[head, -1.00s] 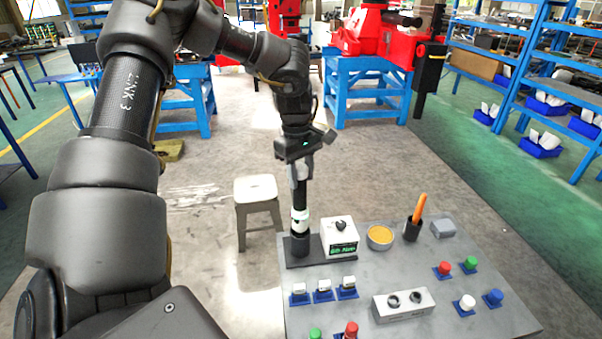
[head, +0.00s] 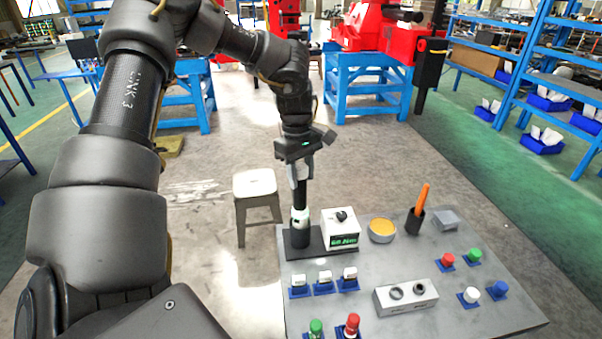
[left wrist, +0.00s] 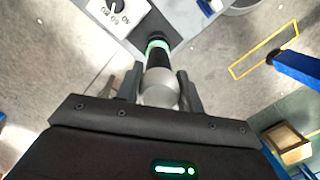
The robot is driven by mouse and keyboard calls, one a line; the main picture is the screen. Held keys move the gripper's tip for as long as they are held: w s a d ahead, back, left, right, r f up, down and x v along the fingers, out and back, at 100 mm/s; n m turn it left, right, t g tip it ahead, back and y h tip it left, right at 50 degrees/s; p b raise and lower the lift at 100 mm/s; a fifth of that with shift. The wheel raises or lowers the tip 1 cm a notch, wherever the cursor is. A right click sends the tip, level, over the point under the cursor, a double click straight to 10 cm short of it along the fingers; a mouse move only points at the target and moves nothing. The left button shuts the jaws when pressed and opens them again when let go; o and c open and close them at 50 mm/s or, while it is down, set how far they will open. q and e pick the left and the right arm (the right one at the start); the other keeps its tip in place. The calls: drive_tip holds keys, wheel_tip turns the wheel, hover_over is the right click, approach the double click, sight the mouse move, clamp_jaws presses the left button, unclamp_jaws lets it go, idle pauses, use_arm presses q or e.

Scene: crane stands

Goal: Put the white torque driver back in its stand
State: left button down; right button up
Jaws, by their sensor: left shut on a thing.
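The white torque driver (head: 300,214) stands upright, with a dark shaft above a white band. My left gripper (head: 300,172) is shut on its upper end, from above. The driver's lower end is in the dark cup of its stand (head: 300,238), at the table's back left corner; how deep it sits is hidden. In the left wrist view the driver's grey top (left wrist: 160,88) lies between the two fingers, with a green-lit ring beyond it. My right gripper is not in view.
A white box with a dial and display (head: 340,228) stands right beside the cup. Farther right are an orange-filled bowl (head: 382,230) and a dark holder with an orange stick (head: 415,222). Several small pieces on blue bases and a two-holed block (head: 405,297) occupy the front.

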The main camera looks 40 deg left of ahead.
sight(300, 166)
use_arm(q)
drive_tip(key=shift+f+b, duration=0.45)
drive_tip(key=shift+f, duration=0.2)
drive_tip(key=c, duration=0.8)
unclamp_jaws()
drive_tip(key=shift+r, duration=0.15)
drive_tip(key=shift+s, duration=0.1)
drive_tip(key=shift+a+r+p, duration=0.15)
drive_tip(key=shift+r+p, duration=0.7)
drive_tip(key=shift+r, duration=0.4)
drive_tip(key=shift+a+r+p, duration=0.1)
drive_tip(key=shift+r+p, duration=0.75)
drive_tip(key=shift+r, duration=0.35)
